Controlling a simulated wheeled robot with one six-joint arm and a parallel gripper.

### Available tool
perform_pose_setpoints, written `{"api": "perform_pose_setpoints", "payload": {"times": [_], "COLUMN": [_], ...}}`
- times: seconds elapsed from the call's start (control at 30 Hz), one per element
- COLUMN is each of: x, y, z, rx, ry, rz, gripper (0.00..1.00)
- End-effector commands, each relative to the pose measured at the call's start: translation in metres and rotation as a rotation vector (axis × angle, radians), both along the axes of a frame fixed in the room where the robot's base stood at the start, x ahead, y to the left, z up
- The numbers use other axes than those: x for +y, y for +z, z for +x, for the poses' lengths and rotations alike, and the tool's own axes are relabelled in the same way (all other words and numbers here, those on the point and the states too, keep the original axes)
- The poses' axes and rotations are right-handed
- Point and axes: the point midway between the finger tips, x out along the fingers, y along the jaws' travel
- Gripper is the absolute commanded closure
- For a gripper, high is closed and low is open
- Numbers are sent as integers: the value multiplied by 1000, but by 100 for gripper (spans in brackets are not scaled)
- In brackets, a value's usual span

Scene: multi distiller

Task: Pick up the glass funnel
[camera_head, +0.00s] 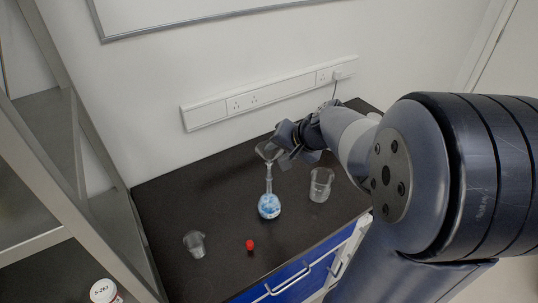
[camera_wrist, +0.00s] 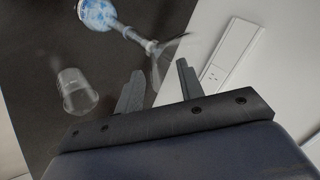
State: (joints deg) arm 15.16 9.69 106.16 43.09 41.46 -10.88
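The clear glass funnel (camera_head: 268,151) sits upright with its stem in the neck of a round flask (camera_head: 269,206) holding blue contents. In the wrist view the funnel's wide cone (camera_wrist: 175,47) lies just beyond my fingertips, and the blue flask (camera_wrist: 97,13) is at the top left. My gripper (camera_wrist: 159,67) is open, with its two fingers apart and nothing visibly held. In the head view my gripper (camera_head: 284,143) is right beside the funnel's cone; whether they touch cannot be told.
A glass beaker (camera_head: 320,185) stands right of the flask. A smaller clear cup (camera_head: 195,244) and a red stopper (camera_head: 250,245) are at the front of the black bench (camera_head: 180,200). A power strip (camera_head: 258,97) runs along the wall behind. A metal shelf frame (camera_head: 75,180) stands left.

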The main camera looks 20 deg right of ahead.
Motion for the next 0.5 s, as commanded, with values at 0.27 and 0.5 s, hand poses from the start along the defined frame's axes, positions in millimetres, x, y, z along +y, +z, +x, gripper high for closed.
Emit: {"api": "perform_pose_setpoints", "payload": {"times": [0.27, 0.5], "x": [0, 0], "y": [0, 0], "z": [0, 0], "rx": [0, 0], "ry": [0, -1], "rz": [0, 1], "gripper": [74, 93]}}
